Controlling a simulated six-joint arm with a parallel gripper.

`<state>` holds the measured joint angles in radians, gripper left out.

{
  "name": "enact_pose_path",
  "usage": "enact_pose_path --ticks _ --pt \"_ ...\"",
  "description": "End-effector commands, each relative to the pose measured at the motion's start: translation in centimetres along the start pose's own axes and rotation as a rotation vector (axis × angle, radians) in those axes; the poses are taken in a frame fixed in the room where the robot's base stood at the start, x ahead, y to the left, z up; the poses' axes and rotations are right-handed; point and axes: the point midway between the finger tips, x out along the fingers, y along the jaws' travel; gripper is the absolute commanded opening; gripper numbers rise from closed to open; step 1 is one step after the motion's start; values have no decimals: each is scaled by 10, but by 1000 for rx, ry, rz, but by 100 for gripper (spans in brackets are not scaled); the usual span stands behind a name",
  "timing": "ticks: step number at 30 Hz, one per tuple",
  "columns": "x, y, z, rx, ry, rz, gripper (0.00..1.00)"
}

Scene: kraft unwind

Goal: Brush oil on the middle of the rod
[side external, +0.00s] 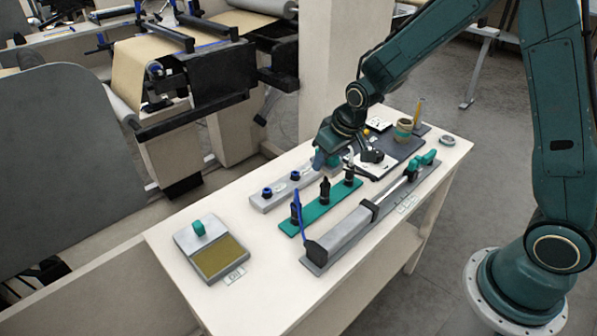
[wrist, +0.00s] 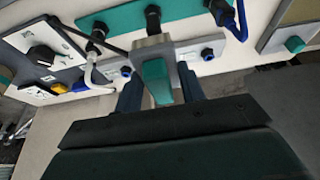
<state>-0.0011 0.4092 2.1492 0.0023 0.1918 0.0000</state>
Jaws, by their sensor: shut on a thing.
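My gripper (side external: 328,160) is low over the back of the table. In the wrist view my gripper (wrist: 160,85) is shut on a teal handle (wrist: 157,80) with a grey block (wrist: 152,48) at its far end. The block is by the grey strip with blue knobs; I cannot tell whether they touch. The silver rod (side external: 394,190) runs from a long grey cylinder (side external: 340,236) to a teal end piece (side external: 424,160), to the right of my gripper and apart from it. A shallow tray with an olive-yellow surface (side external: 220,257) sits at the front left. I cannot identify a brush for certain.
A grey strip (side external: 281,187) with blue knobs and a teal strip (side external: 316,211) with upright black fittings lie between tray and gripper. A cup (side external: 404,129) and a thin upright yellowish thing (side external: 419,113) stand at the back right.

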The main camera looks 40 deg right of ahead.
Motion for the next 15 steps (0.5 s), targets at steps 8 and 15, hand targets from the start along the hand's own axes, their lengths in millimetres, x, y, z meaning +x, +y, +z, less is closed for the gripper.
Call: enact_pose_path --ticks 8,15 --pt "-16 0 -8 0 5 0 21" --pt "-41 0 -18 0 5 0 21"
